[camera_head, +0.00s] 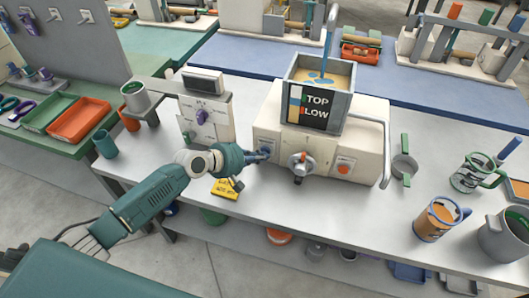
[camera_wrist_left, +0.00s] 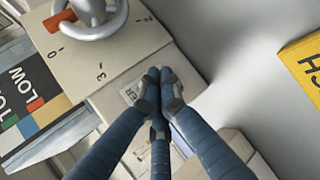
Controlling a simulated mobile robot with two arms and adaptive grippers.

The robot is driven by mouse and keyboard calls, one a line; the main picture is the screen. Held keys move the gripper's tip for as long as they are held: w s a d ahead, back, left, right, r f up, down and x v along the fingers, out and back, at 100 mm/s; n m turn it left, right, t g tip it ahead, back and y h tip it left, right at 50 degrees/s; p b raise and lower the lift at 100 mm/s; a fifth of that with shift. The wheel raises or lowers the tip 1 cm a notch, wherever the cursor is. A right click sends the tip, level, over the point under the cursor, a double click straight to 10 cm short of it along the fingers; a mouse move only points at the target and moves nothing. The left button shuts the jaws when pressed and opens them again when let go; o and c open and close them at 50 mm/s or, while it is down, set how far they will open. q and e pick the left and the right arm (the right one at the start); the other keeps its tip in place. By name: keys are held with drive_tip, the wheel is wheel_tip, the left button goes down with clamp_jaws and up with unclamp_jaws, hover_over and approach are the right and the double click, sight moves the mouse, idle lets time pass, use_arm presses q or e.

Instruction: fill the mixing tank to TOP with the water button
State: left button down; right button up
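The mixing tank (camera_head: 318,108) is a grey open-topped box on a cream machine (camera_head: 373,150). Its front label reads TOP and LOW beside coloured bands. A blue stream (camera_head: 328,45) falls from a spout into tan liquid (camera_head: 322,72) with blue patches; the surface lies a little below the rim. My left gripper (camera_head: 258,156) reaches the left of the machine's front, at a blue button (camera_head: 266,149) mostly hidden by the fingers. In the left wrist view, the gripper (camera_wrist_left: 160,78) has its fingers together, tips against the panel. My right gripper is out of view.
A knob with a red pointer (camera_head: 301,164) and an orange-red button (camera_head: 344,168) sit right of the gripper. A panel with a purple knob (camera_head: 203,116) stands left. A yellow sign (camera_head: 225,189) lies below the gripper. Cups and a jug (camera_head: 503,234) stand at right.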

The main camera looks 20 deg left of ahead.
use_arm(q)
drive_tip(key=shift+r, duration=0.1)
drive_tip(key=shift+s+p, duration=0.65)
drive_tip(key=shift+s, duration=0.15)
drive_tip(key=shift+s+p, duration=0.55)
drive_tip(key=s+p, duration=0.2)
drive_tip(key=s, duration=0.1)
drive_tip(key=shift+s+a, duration=0.1)
drive_tip(key=shift+s, duration=0.35)
